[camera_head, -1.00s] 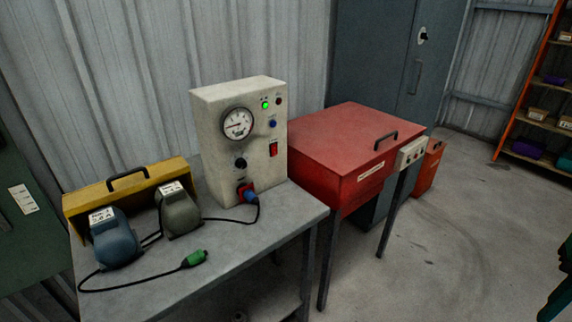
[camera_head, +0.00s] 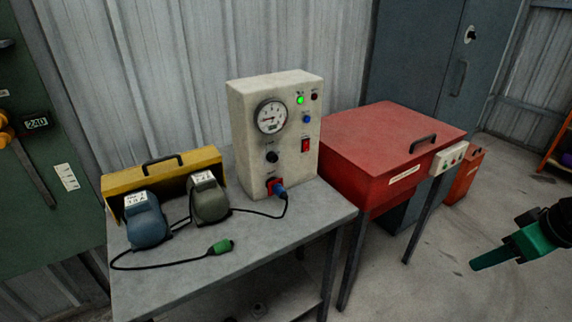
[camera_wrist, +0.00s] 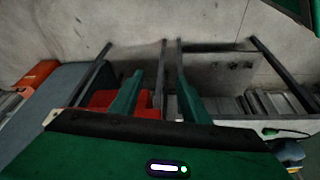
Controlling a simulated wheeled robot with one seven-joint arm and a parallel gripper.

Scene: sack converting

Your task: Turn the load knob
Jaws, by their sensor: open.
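The load knob is most likely the black knob (camera_head: 272,157) on the front of the cream test box (camera_head: 243,115), below the round gauge (camera_head: 271,117); its label is too small to read. The box stands upright on the grey bench (camera_head: 240,265). A blue plug (camera_head: 279,190) sits in the socket under the knob. My gripper (camera_head: 490,256) is at the right edge in the head view, well away from the box. In the wrist view its two green fingers (camera_wrist: 152,95) are apart with nothing between them.
A blue pedal unit (camera_head: 147,222), a grey one (camera_head: 208,200), a yellow cover (camera_head: 160,180) and a loose green connector (camera_head: 220,247) lie on the bench. A red lidded cabinet (camera_head: 385,150) stands right of the box. Open floor lies at the front right.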

